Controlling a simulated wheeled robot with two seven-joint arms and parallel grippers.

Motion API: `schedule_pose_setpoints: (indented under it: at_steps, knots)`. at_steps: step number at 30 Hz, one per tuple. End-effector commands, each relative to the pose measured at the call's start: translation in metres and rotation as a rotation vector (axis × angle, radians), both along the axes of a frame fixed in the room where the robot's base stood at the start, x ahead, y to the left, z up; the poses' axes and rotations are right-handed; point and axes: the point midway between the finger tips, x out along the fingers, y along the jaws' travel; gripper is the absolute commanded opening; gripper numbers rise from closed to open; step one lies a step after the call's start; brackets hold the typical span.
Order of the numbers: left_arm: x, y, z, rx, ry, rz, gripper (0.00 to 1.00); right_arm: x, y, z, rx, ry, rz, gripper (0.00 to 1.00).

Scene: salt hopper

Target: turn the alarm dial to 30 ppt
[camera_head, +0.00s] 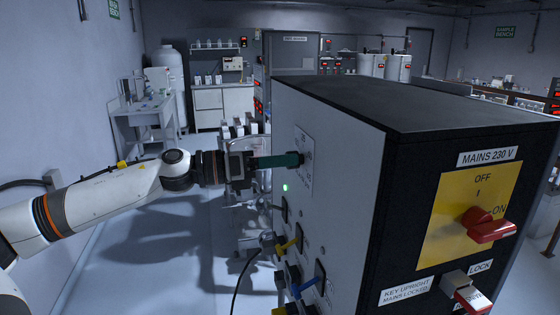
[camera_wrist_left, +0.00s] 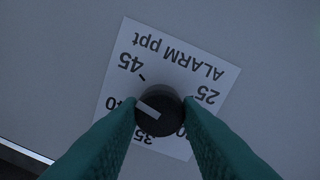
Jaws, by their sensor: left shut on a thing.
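The alarm dial is a round black knob (camera_wrist_left: 160,112) on a white label (camera_wrist_left: 175,62) reading ALARM ppt, which appears upside down in the left wrist view. Its white pointer mark is on the knob's left side and points toward the 40. The 25 and 45 are clear, the 35 is partly covered, and the 30 is mostly hidden by a finger. My left gripper (camera_wrist_left: 160,118) has its green fingers closed on both sides of the knob. In the head view the left gripper (camera_head: 297,159) meets the cabinet's side panel at the dial label (camera_head: 303,140). My right gripper is not in view.
The large cabinet (camera_head: 350,140) fills the right of the head view. A green lamp (camera_head: 285,187) and a blue-handled switch (camera_head: 308,284) sit below the dial. A red mains switch (camera_head: 488,226) and a lock key (camera_head: 470,299) are on its front. Floor to the left is clear.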

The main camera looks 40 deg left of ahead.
Motion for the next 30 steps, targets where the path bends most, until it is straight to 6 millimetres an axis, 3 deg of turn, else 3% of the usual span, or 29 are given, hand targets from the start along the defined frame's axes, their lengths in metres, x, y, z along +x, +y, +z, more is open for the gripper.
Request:
schedule_pose_setpoints:
  at_steps: [30]
  knots:
    - [0.001, 0.001, 0.001, -0.736, 0.626, 0.003, 0.08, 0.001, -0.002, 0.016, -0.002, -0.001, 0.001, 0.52]
